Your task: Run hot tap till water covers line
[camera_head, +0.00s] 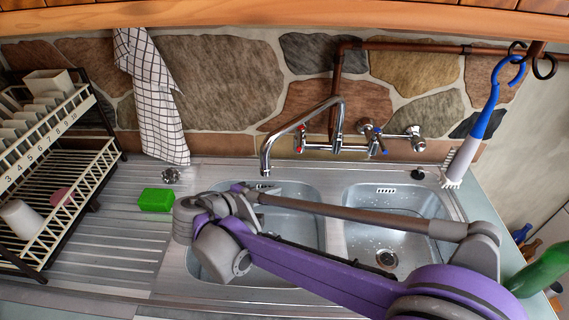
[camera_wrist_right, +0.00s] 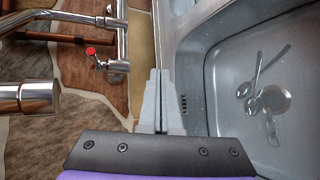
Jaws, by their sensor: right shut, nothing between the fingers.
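The red-marked hot tap (camera_head: 300,143) is on the wall mixer, left of the blue-marked tap (camera_head: 383,149). The wrist view shows its red cap (camera_wrist_right: 90,50). The curved spout (camera_head: 265,160) points down over the left basin (camera_head: 305,235); its end (camera_wrist_right: 25,97) is at the wrist view's left. My right gripper (camera_head: 250,192) is beyond the arm's bend, low beside the spout, its tips partly hidden. The wrist view shows its fingers (camera_wrist_right: 159,75) shut and empty, apart from the tap. No running water shows, and I cannot make out a line. My left gripper is out of view.
Spoons (camera_wrist_right: 258,82) lie in a basin in the wrist view. My right arm crosses both basins. A dish rack (camera_head: 60,170) stands left, with a green sponge (camera_head: 156,199) on the drainer. A checked towel (camera_head: 155,95) and a blue-handled brush (camera_head: 482,125) hang behind.

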